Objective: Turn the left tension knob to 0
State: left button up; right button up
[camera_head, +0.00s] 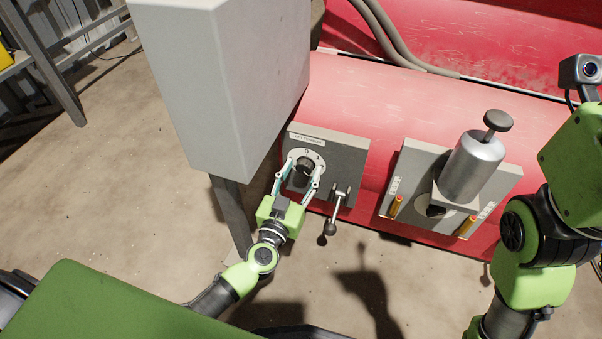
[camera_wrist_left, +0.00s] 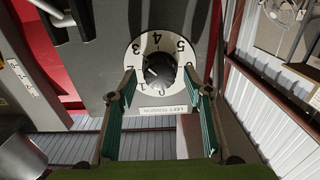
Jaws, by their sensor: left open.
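The left tension knob (camera_head: 303,170) is a dark round knob on a white numbered dial, mounted on a grey box (camera_head: 346,156) with a label above it. In the left wrist view the knob (camera_wrist_left: 159,70) shows a pale mark on its left side, roughly toward the 1 and 2; I cannot read it exactly. My left gripper (camera_head: 299,182) is open, with one finger on each side of the knob. It also shows in the left wrist view (camera_wrist_left: 162,88); contact with the knob cannot be told. My right gripper is out of view.
A lever with a dark ball (camera_head: 330,228) stands close right of the knob. A large grey cabinet (camera_head: 225,90) rises to the left. Farther right, a grey panel (camera_head: 412,168) carries a metal cylinder (camera_head: 472,167) and orange handles. The red machine (camera_head: 420,105) lies behind.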

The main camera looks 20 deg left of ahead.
pick_arm(q)
jog(key=shift+c, duration=0.3)
jog(key=c, duration=1)
